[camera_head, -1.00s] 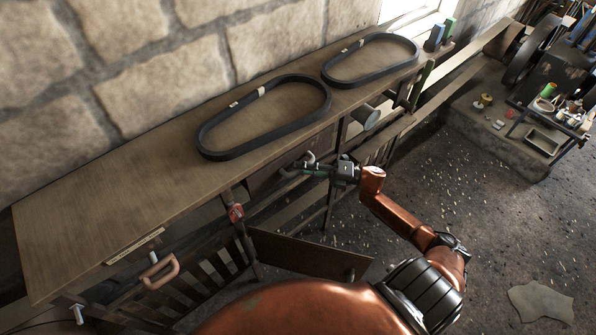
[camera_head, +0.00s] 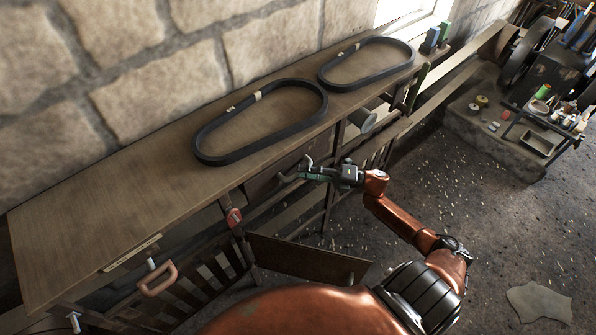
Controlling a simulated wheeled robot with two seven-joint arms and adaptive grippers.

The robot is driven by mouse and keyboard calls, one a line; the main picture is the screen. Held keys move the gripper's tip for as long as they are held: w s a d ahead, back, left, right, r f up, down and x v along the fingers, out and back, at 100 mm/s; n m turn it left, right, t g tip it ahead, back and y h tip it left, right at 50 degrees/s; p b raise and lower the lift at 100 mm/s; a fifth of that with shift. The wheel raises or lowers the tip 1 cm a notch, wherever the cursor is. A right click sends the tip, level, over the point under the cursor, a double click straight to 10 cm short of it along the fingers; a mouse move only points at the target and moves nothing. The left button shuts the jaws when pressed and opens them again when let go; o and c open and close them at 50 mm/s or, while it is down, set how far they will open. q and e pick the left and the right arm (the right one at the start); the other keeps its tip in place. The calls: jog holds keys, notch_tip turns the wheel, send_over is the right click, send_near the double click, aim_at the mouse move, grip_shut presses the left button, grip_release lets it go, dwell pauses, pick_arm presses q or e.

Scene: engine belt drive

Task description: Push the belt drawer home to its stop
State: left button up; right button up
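A dark drawer front (camera_head: 262,184) shows in shade under the edge of the long wooden bench (camera_head: 105,205), left of my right gripper. It is partly hidden, and I cannot tell how far it stands out. My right gripper (camera_head: 294,171) is at the bench's front edge, its dark fingers pointing left beside that front. One finger part curves up and another reaches left. I cannot tell whether they are apart or touch the drawer. My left gripper is not in view.
Two black belts (camera_head: 213,157) (camera_head: 338,83) lie on the bench top. A pink-orange handle (camera_head: 158,279) and a red piece (camera_head: 234,217) are below its front edge. A brown board (camera_head: 305,259) juts out below. The gritty floor at right is mostly open.

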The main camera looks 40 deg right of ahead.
jog(key=v, duration=0.9)
jog(key=shift+s+d, duration=0.2)
jog(key=shift+d, duration=0.05)
jog(key=shift+f, duration=0.1)
